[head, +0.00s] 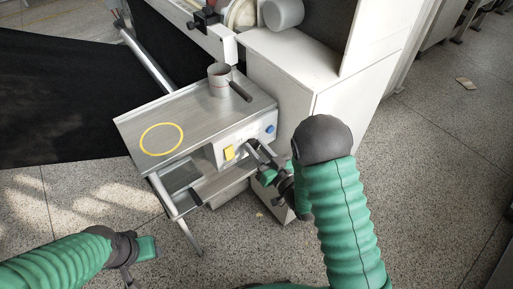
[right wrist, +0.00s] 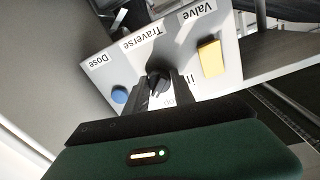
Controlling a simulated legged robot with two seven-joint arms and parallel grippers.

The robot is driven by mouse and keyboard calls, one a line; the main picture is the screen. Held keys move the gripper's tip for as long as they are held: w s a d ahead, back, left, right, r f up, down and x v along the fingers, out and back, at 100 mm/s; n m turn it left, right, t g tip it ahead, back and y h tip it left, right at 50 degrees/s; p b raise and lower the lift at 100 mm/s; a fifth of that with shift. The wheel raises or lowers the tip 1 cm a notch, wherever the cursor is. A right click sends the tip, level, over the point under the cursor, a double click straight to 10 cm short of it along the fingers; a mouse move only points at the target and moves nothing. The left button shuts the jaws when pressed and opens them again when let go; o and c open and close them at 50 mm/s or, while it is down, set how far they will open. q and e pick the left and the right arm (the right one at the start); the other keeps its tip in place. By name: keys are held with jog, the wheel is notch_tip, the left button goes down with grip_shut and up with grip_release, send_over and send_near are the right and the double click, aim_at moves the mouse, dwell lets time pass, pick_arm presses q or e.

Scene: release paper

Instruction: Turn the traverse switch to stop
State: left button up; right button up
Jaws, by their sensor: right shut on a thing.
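The traverse switch is a small black knob (right wrist: 157,80) below the label "Traverse" on a light panel (right wrist: 195,60) in the right wrist view. My right gripper (right wrist: 160,92) has its two dark fingers on either side of this knob and is shut on it. In the head view my right gripper (head: 257,152) reaches the panel's front from the right and hides the knob. Lettering under the knob is partly covered by the fingers. My left gripper (head: 143,249) is at the lower left, away from the panel; its jaw opening is unclear.
A blue knob (right wrist: 119,95) by "Dose" and a yellow switch (right wrist: 211,59) by "Valve" flank the traverse switch. A metal shelf (head: 190,118) with a yellow ring and a cup (head: 219,80) lies above the panel. A white cabinet (head: 310,75) stands right of it.

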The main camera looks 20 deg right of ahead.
grip_shut()
jog(key=n+b, duration=0.1)
jog(key=n, duration=0.3)
jog(key=shift+f+n+b, duration=0.15)
jog(key=shift+n+b, duration=0.25)
jog(key=n+b, duration=0.1)
jog(key=n, duration=0.4)
jog(key=shift+b, duration=0.3)
jog(key=o, duration=0.9)
grip_release()
